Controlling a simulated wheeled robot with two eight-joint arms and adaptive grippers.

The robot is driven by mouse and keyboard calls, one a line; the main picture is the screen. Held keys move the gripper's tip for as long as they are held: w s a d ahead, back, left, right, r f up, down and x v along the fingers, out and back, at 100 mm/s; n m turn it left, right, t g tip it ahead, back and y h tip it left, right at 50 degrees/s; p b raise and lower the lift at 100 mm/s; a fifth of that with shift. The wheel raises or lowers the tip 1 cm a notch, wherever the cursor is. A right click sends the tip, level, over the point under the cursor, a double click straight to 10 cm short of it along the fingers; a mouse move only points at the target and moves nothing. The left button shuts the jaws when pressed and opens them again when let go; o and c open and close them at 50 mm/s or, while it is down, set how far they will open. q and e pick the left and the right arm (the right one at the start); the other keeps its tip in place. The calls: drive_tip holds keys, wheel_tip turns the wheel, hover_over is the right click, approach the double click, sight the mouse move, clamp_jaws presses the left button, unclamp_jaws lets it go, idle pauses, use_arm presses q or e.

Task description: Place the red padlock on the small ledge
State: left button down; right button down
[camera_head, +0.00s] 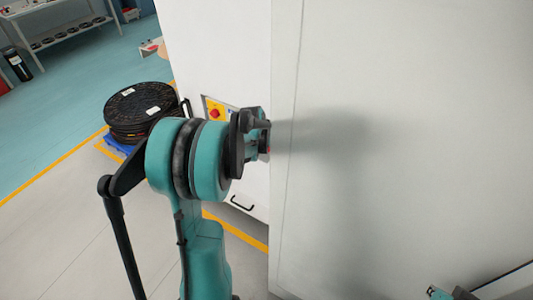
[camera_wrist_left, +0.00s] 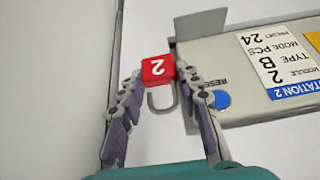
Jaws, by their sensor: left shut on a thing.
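A small red patch (camera_head: 268,150) shows at the end of my left arm in the head view, where the gripper is mostly hidden by the wrist. A small grey projecting piece (camera_wrist_left: 200,24) lies just beyond the padlock; I cannot tell whether it is the ledge. Part of my right gripper (camera_head: 458,293) shows at the lower right edge; its fingers are not clear.
A grey station panel (camera_wrist_left: 235,108) with a blue reset button (camera_wrist_left: 221,99) and a label (camera_wrist_left: 283,62) is right of the padlock. A large white cabinet (camera_head: 400,120) fills the right side. A yellow plate with a red switch (camera_head: 215,114) and stacked black reels (camera_head: 140,105) are further left.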

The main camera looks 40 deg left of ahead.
use_arm(q)
drive_tip(key=w+a+f+b, duration=0.1)
drive_tip(key=a+f, duration=0.1)
drive_tip(key=a, duration=0.1)
drive_tip(key=w+a+f+b, duration=0.1)
drive_tip(key=a+f, duration=0.1)
drive_tip(key=a, duration=0.1)
drive_tip(key=w+a+f+b, duration=0.1)
drive_tip(key=a+f, duration=0.1)
drive_tip(key=a, duration=0.1)
drive_tip(key=shift+w, duration=0.35)
wheel_tip(320, 180, down, 4)
drive_tip(key=shift+f+b, duration=0.1)
drive_tip(key=shift+b, duration=0.8)
drive_tip(key=shift+d+r, duration=0.1)
drive_tip(key=shift+r, duration=0.1)
drive_tip(key=shift+f, duration=0.1)
drive_tip(key=c, duration=1.1)
unclamp_jaws()
drive_tip(key=shift+f, duration=0.1)
drive_tip(key=shift+o, duration=0.2)
